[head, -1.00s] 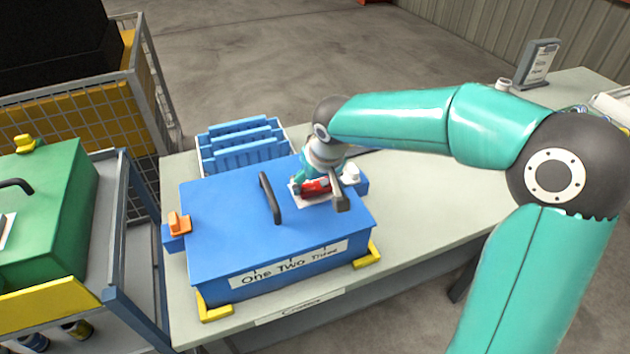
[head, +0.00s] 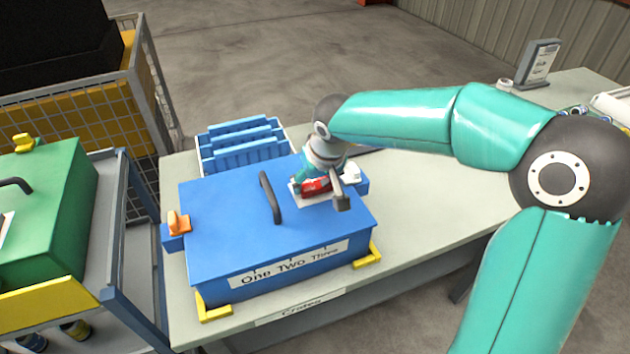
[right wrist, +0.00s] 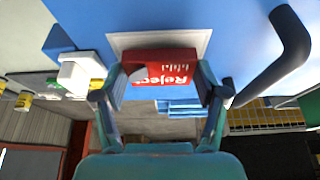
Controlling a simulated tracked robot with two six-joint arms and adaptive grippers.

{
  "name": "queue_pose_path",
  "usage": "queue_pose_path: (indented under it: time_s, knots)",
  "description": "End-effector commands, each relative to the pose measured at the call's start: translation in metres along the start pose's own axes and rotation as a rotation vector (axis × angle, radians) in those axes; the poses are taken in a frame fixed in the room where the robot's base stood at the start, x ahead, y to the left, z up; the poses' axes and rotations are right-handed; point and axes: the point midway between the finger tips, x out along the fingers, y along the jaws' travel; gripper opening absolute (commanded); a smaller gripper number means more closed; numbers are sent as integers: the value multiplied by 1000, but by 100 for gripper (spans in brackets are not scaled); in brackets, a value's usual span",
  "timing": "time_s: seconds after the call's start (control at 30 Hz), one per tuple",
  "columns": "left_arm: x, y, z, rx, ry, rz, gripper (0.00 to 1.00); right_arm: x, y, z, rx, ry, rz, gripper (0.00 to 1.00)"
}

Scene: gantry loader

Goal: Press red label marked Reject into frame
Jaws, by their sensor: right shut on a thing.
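The red label (right wrist: 165,68) marked Reject is between the fingers of my right gripper (right wrist: 162,85) in the right wrist view, its lettering upside down. In the head view the red label (head: 316,185) shows at the white frame (head: 308,200) on the lid of the blue crate (head: 225,215). My right gripper (head: 312,183) is shut on the label. The label overlaps the white frame (right wrist: 125,42) in the right wrist view; whether it is seated cannot be told. My left gripper is not in view.
The crate's black handle (head: 270,198) stands close left of the frame. An orange latch (head: 178,222) is at the crate's left, a white one (head: 352,172) near the gripper. A blue rack (head: 240,148) stands behind.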

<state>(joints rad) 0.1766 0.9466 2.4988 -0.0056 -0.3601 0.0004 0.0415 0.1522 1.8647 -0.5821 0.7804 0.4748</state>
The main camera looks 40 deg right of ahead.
Motion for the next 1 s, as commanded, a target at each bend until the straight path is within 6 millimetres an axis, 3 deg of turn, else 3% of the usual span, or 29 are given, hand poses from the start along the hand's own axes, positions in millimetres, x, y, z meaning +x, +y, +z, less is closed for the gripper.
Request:
queue_pose_path:
  time_s: [1.0]
  knots:
    - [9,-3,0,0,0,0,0,7,0,3,0,0,0,43]
